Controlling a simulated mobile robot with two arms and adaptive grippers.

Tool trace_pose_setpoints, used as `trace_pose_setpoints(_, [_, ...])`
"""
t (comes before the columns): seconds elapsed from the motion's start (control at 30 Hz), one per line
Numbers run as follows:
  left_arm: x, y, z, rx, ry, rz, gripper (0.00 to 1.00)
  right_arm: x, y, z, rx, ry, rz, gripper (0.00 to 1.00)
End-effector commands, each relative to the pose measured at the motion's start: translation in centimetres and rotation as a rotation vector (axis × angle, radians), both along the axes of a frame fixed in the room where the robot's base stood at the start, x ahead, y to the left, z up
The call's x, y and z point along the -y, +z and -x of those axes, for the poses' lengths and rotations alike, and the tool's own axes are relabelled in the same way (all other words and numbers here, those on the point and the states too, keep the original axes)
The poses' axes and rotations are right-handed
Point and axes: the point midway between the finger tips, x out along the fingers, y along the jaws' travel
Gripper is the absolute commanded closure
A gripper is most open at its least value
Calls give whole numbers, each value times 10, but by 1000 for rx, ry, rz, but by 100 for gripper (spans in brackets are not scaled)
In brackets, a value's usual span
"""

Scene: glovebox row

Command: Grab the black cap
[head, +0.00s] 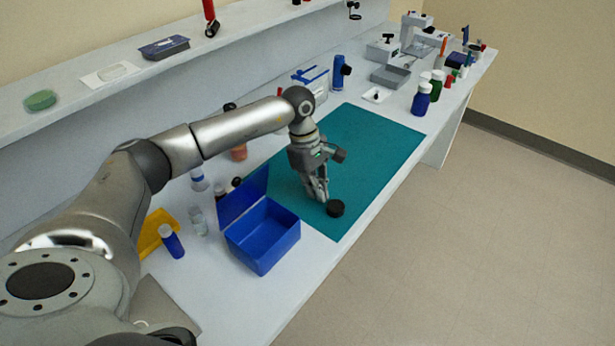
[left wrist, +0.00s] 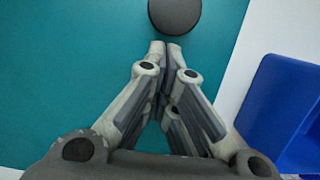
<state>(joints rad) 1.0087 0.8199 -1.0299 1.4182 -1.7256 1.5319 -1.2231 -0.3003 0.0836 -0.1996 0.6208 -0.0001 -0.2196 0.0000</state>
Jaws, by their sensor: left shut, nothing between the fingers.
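The black cap (head: 335,208) is a round, dark disc lying on the teal mat (head: 375,135), close to the mat's front edge. It also shows at the top of the left wrist view (left wrist: 175,14), just beyond my fingertips. My left gripper (head: 323,197) points down over the mat beside the cap, on its left in the head view. Its fingertips are together in the left wrist view (left wrist: 166,48), with nothing between them. Whether the fingertips touch the mat I cannot tell. My right gripper is not in view.
An open blue box (head: 262,238) with a raised lid stands left of the mat. A blue bottle (head: 421,99) stands at the mat's far right. Much of the mat right of my gripper is clear.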

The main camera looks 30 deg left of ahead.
Motion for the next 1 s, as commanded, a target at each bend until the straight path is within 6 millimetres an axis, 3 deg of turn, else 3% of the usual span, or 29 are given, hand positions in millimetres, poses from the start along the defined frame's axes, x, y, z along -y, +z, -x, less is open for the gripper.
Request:
trace_pose_setpoints(0.4, [5, -1, 1, -1, 0, 1, 100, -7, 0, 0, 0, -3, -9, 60])
trace_pose_setpoints(0.7, [54, -3, 8, 1, -5, 1, 100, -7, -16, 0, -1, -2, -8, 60])
trace_pose_setpoints(1.0, [62, 0, 9, -1, 1, 0, 100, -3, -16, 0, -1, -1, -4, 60])
